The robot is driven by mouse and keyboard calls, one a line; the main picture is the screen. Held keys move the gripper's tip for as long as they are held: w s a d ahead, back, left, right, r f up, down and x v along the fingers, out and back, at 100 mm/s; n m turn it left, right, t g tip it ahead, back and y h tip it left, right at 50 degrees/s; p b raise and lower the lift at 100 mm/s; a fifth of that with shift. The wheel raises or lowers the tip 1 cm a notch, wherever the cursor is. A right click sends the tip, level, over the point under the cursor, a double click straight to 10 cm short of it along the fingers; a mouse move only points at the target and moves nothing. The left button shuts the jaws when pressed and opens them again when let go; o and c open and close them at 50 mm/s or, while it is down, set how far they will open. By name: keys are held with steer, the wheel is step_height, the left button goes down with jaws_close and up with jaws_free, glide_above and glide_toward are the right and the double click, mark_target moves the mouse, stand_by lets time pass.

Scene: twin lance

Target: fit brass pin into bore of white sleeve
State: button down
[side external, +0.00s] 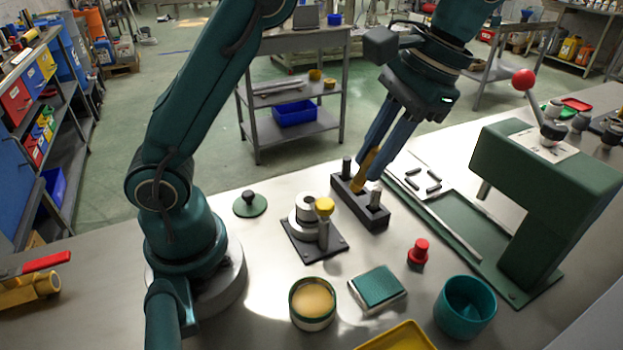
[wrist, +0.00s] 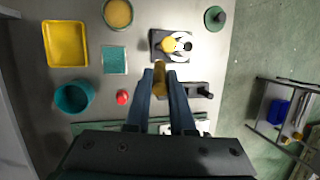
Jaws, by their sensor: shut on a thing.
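The brass pin (side external: 364,174) is held between my gripper's (side external: 372,158) blue fingers, leaning in the side view. Its lower end is at the middle of a dark rack block (side external: 372,218); I cannot tell whether it sits in the block or just above it. In the wrist view the pin (wrist: 160,77) lies between the fingertips (wrist: 160,74). The white sleeve (side external: 301,228) stands on a dark square plate (side external: 314,251), left of my gripper in the side view. It also shows in the wrist view (wrist: 184,38). The inside of its bore is not clear.
A yellow-capped post (side external: 324,207) stands beside the sleeve. Dark and pale pegs stand at the rack's ends. A red knob (side external: 420,250), teal cup (side external: 465,306), round tin (side external: 312,304) and yellow tray (side external: 402,340) lie in front. A green press (side external: 545,185) stands right.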

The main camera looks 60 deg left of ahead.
steer(key=s+a+n+t+h, duration=0.1)
steer(key=s+a+n+t, duration=0.1)
steer(key=s+a+n, duration=0.55)
steer(key=s+a+n+t+h, duration=0.1)
steer(key=s+a+n, duration=0.3)
steer(key=a+n, duration=0.6)
steer(key=m, duration=0.1)
glide_above(309, 213)
steer(key=w+a, duration=0.1)
steer(key=a, duration=0.1)
step_height(309, 213, down, 6)
steer(key=f, duration=0.1)
steer(key=shift+f, duration=1.85)
